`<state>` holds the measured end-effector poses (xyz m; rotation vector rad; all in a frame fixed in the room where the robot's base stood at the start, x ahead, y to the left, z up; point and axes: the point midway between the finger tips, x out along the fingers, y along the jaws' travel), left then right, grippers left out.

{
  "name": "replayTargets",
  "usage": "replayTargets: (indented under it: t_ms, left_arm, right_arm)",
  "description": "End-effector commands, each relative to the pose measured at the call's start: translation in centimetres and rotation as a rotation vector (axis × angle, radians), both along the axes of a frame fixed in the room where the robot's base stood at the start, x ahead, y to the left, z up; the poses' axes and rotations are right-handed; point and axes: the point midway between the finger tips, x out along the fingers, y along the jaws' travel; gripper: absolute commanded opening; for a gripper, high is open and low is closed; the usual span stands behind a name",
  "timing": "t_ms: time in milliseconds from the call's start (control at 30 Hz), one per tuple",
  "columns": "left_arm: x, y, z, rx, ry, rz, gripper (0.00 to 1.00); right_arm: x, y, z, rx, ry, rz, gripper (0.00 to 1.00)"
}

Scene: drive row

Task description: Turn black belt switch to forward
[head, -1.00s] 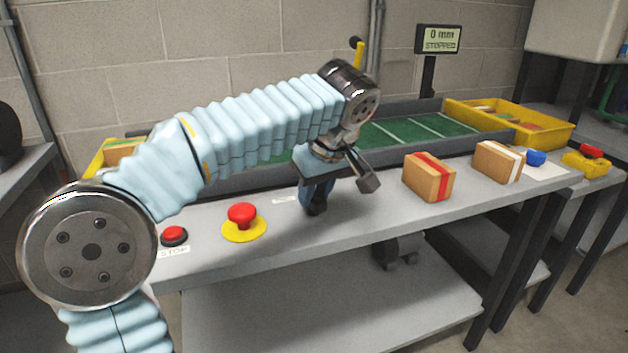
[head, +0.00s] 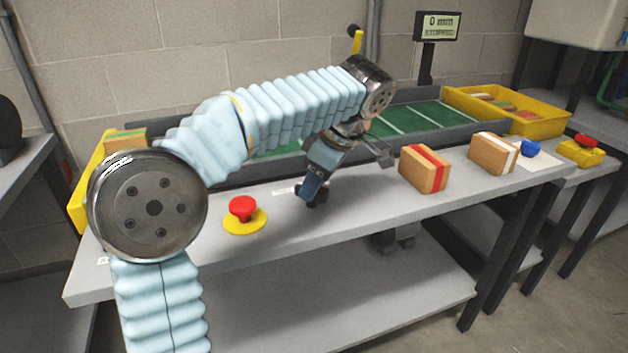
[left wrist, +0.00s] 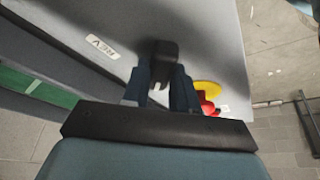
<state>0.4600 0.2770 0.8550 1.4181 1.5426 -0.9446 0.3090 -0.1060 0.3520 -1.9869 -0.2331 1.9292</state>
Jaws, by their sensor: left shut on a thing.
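The black belt switch (left wrist: 164,62) shows in the left wrist view as a dark knob with a pale mark, between the fingertips of my left gripper (left wrist: 160,85). A label beside it reads REV. In the head view my left gripper (head: 314,190) is tilted down at the table top and shut on the switch, which it mostly hides. The belt display (head: 437,26) on its post seems to read stopped, though the text is blurred. My right gripper does not show.
A red mushroom button on a yellow base (head: 243,214) stands left of my gripper. A box with a red band (head: 424,169) and one with a white band (head: 492,153) stand to the right. The green belt (head: 415,118) runs behind, with a yellow bin (head: 540,122) at its right end.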

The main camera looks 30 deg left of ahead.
Motion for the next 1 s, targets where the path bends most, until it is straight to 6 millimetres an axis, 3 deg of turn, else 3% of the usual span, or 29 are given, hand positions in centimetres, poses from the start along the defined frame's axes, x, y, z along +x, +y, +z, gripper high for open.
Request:
replayTargets:
  t_ms: [433,467,600,1000]
  left_arm:
    - [-0.1,-0.1,-0.4,-0.002,0.012,0.013,0.0]
    - [-0.1,-0.1,-0.4,-0.002,0.012,0.013,0.32]
    - [-0.1,0.0,-0.4,-0.002,0.01,0.011,0.53]
    - [-0.3,0.5,0.9,-0.001,0.0,0.01,0.53]
  right_arm:
    - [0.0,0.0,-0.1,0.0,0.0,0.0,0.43]
    - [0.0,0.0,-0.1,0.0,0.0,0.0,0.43]
    - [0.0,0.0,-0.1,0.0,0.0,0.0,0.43]
    - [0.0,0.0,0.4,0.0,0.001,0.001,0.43]
